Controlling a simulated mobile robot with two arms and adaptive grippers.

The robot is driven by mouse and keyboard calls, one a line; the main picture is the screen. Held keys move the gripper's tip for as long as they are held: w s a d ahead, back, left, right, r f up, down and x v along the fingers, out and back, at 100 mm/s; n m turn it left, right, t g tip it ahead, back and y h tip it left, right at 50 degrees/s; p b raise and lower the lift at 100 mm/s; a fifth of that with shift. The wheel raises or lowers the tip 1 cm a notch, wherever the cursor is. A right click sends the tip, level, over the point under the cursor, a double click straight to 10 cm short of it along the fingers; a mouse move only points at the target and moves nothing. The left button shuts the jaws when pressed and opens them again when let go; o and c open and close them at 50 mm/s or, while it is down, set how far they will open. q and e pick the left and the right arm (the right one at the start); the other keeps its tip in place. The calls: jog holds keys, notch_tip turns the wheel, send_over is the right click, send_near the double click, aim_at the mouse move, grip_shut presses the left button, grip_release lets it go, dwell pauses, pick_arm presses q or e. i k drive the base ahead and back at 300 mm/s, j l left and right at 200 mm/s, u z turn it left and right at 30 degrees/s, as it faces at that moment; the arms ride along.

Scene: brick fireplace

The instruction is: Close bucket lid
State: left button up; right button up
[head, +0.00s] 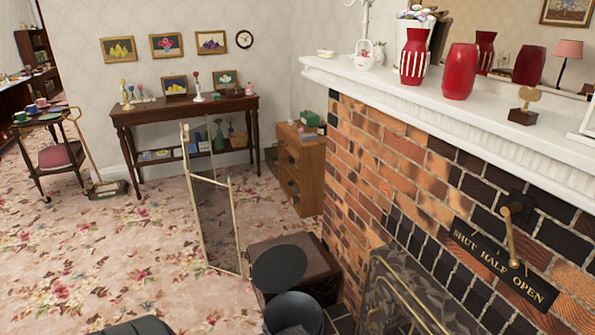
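A dark grey round bucket (294,313) stands on the floor near the hearth at the bottom of the head view, and the frame edge cuts it off. Its dark lid (279,268) is open, a flat disc raised above the far side of the bucket's mouth. The lid's hinge is too small to make out. Neither of my grippers shows in the head view.
A dark brown box (312,261) stands right behind the lid. A folding screen (217,215) stands to the left. The brick fireplace (375,170) and a fire guard (415,295) close off the right. Patterned carpet (120,270) at left is mostly clear.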

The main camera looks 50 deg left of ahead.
aim_at(280, 267)
jog(key=j+z, duration=0.45)
jog(key=j, duration=2.05)
jog(key=k+j+z, duration=0.15)
jog(key=j, duration=0.4)
jog(key=k+j+z, duration=0.2)
jog(key=j, duration=0.4)
jog(key=k+j+z, duration=0.15)
jog(key=j, duration=0.35)
jog(key=k+j+z, duration=0.2)
jog(key=j, duration=0.35)
jog(key=k+j+z, duration=0.15)
jog(key=k+j, duration=0.15)
jog(key=j, duration=0.15)
jog(key=k+j+z, duration=0.2)
jog(key=k+j, duration=0.1)
jog(key=j, duration=0.2)
jog(key=k+j+z, duration=0.1)
jog(key=j, duration=0.25)
jog(key=k+j, duration=0.3)
jog(key=j, duration=0.3)
jog(key=z, duration=0.05)
